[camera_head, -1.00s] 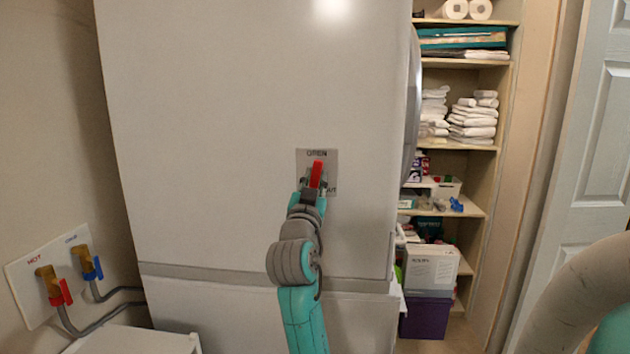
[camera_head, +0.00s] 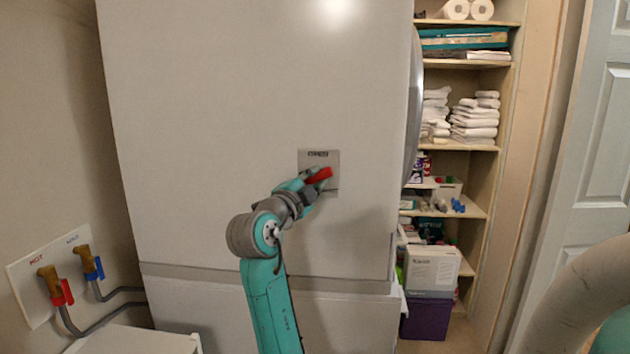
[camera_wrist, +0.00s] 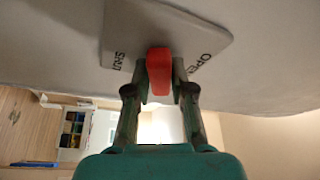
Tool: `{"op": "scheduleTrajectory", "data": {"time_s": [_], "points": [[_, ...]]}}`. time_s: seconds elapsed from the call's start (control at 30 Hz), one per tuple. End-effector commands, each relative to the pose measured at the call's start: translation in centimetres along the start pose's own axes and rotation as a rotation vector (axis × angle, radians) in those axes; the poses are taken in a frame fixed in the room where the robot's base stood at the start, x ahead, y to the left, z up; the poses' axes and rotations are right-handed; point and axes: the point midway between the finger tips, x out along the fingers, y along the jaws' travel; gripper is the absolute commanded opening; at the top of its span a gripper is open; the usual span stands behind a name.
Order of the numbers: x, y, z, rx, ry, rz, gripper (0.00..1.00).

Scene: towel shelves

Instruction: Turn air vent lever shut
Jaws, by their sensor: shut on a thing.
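The red air vent lever (camera_head: 319,175) sits on a grey plate (camera_head: 331,157) on the front of the large pale cabinet. In the head view the lever is tilted, its free end up to the right, near horizontal. The plate's OPEN label shows at its top; the lower label is hidden by my arm. In the wrist view the plate (camera_wrist: 190,35) shows both SHUT and OPEN labels, with the lever (camera_wrist: 159,70) between them. My gripper (camera_wrist: 160,80) is shut on the lever, one finger on each side. In the head view my gripper (camera_head: 308,184) reaches it from the lower left.
The pale cabinet (camera_head: 230,100) fills the middle. Shelves with towels (camera_head: 475,120) stand at right, beside a white door (camera_head: 590,150).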

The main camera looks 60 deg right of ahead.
Motion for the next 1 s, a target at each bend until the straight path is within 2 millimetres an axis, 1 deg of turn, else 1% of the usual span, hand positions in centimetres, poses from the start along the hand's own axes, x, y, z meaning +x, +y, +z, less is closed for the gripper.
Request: {"op": "scheduleTrajectory", "data": {"time_s": [0.2,0.5,0.7,1.0], "points": [[0.01,-0.11,-0.02,0.172,0.0,0.072,0.0],[0.02,-0.14,-0.03,0.341,0.0,0.143,0.0],[0.01,-0.11,-0.01,0.399,-0.001,0.168,0.0],[0.01,-0.06,0.02,0.422,-0.001,0.178,0.0]]}}
